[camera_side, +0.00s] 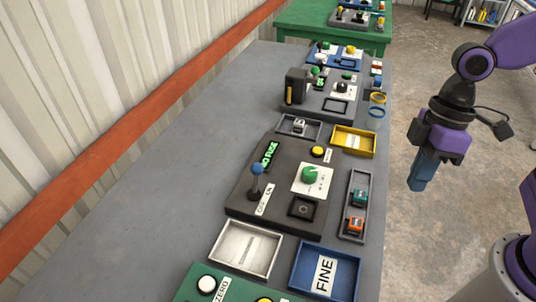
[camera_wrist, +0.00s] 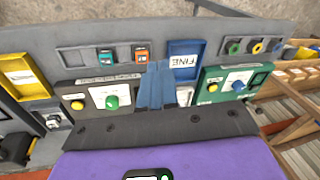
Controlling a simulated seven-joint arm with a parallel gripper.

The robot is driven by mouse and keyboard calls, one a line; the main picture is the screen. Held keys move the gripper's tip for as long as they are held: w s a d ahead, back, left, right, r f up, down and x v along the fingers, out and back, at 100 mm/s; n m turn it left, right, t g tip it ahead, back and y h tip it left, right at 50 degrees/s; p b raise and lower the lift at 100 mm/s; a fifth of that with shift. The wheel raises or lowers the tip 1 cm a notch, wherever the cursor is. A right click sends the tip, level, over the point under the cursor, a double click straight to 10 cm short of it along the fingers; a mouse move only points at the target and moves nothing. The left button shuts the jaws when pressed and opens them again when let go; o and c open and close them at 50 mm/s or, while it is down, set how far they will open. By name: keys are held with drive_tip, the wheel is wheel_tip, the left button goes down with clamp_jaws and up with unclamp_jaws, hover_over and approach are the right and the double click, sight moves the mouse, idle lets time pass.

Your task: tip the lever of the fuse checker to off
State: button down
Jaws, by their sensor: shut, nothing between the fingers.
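A dark grey device (camera_side: 240,205) sits mid-bench, with a blue-knobbed lever (camera_side: 257,170), a green display (camera_side: 269,154), a green dial (camera_side: 309,174), a yellow button (camera_side: 318,152) and a dark square recess (camera_side: 304,208). I take it to be the fuse checker. My gripper (camera_side: 419,186) is shut and empty, off the bench's right side, apart from the device. In the wrist view the shut blue fingers (camera_wrist: 156,88) overlap the device's edge; its green dial (camera_wrist: 112,102) shows, its lever is hidden.
A narrow tray (camera_side: 345,232) holds teal and orange blocks. A blue FINE tray (camera_side: 352,283), a white tray (camera_side: 224,258) and a yellow tray (camera_side: 370,150) surround the device. A green panel (camera_side: 188,290) is nearer. The bench's left side is clear, bounded by the wall.

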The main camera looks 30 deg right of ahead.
sight(256, 178)
drive_tip(key=w+a+f+m+t+y, duration=0.1)
drive_tip(key=w+a+f+m+y, duration=0.15)
drive_tip(key=w, duration=1.15)
drive_tip(key=w+a+f+m+t+y, duration=0.1)
drive_tip(key=w+a+y, duration=0.25)
drive_tip(key=w, duration=0.95)
drive_tip(key=x, duration=1)
drive_tip(key=shift+r, duration=0.15)
drive_tip(key=a, duration=0.1)
drive_tip(key=s+a, duration=0.1)
drive_tip(key=shift+s+a+r, duration=0.15)
drive_tip(key=shift+s+a, duration=0.1)
drive_tip(key=shift+a, duration=0.15)
drive_tip(key=shift+s+a, duration=0.3)
drive_tip(key=shift+a, duration=0.1)
drive_tip(key=shift+r+n, duration=0.1)
drive_tip(key=shift+n, duration=0.15)
